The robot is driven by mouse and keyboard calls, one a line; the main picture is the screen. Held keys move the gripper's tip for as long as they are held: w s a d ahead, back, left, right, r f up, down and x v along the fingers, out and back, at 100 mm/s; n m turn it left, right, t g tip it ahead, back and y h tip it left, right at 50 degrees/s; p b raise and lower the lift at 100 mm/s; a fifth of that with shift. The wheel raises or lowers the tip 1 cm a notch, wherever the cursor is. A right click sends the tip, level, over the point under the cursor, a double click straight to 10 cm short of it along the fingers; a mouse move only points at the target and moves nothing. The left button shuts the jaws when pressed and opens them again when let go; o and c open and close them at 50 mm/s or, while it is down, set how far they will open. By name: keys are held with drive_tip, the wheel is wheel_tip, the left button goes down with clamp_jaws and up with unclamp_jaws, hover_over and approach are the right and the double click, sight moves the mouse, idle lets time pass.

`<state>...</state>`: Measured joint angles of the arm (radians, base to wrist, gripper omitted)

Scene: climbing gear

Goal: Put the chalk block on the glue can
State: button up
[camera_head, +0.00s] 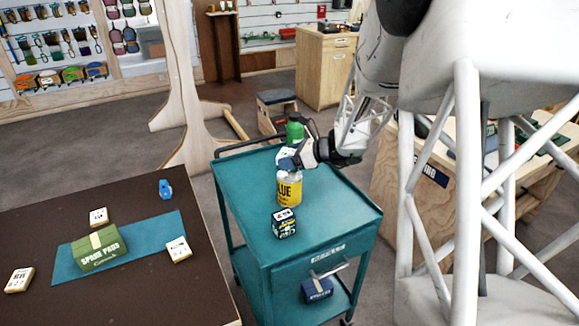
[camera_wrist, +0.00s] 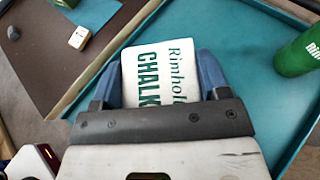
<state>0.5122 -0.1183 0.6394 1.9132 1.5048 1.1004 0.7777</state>
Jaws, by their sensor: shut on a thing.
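The chalk block (camera_wrist: 158,72) is white with green lettering and sits between the blue fingers of my gripper (camera_wrist: 160,62) in the wrist view. In the head view my gripper (camera_head: 290,160) holds the chalk block (camera_head: 284,152) right over the yellow glue can (camera_head: 289,190). The glue can stands upright on the teal trolley (camera_head: 340,215). The fingers partly cover the block, and I cannot tell whether its underside touches the can's top. The can is hidden in the wrist view.
A green bottle (camera_head: 295,130) stands close behind the can; it also shows in the wrist view (camera_wrist: 298,52). The trolley's right side is clear. A brown table (camera_head: 150,300) with several small packages is at left.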

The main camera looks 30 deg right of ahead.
drive_tip(key=shift+f, duration=0.1)
drive_tip(key=shift+f, duration=1.7)
drive_tip(key=shift+f, duration=0.1)
drive_tip(key=o, duration=0.9)
drive_tip(key=shift+v, duration=6.05)
